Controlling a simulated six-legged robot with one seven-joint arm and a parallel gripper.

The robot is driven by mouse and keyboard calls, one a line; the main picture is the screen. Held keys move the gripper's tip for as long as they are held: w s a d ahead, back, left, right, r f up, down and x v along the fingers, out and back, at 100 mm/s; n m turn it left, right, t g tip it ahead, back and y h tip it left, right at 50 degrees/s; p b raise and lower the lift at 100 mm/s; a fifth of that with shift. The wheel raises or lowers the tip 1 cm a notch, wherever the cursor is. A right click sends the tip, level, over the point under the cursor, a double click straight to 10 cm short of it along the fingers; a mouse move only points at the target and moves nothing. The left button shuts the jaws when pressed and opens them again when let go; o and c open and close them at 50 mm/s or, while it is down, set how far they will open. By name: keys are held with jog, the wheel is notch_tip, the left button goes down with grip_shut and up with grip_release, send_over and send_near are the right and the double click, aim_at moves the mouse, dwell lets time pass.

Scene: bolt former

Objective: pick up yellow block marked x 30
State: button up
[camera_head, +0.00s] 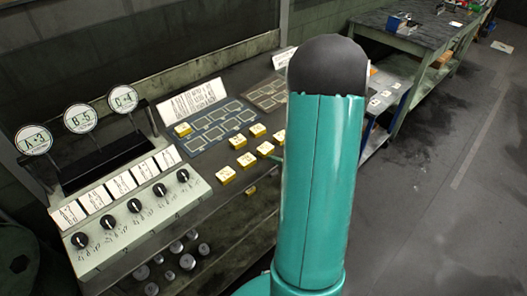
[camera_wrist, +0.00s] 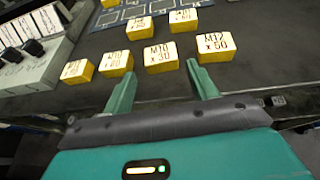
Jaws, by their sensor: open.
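A yellow block with a white top marked "M10 x 30" (camera_wrist: 160,57) sits on the dark bench in the wrist view. My gripper (camera_wrist: 160,72) is open, and its two teal fingers point towards this block from the near side, with nothing between them. The block lies just beyond the gap between the fingertips, apart from both. In the head view, yellow blocks (camera_head: 248,160) stand on the bench, but their marks are too small to read. There a teal finger shows beside them, and my arm hides the rest of my gripper.
A block marked "M12 x 50" (camera_wrist: 213,46) stands close by the right finger. Another yellow block (camera_wrist: 115,63) stands just left of the x 30 block, with more behind. A panel with black knobs (camera_head: 135,206) is at left. A blue slotted tray (camera_head: 212,128) lies behind the blocks.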

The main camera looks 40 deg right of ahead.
aim_at(266, 148)
jog(key=shift+x, duration=3.7)
jog(key=shift+r, duration=0.2)
jog(key=c, duration=0.8)
jog(key=shift+o, duration=0.2)
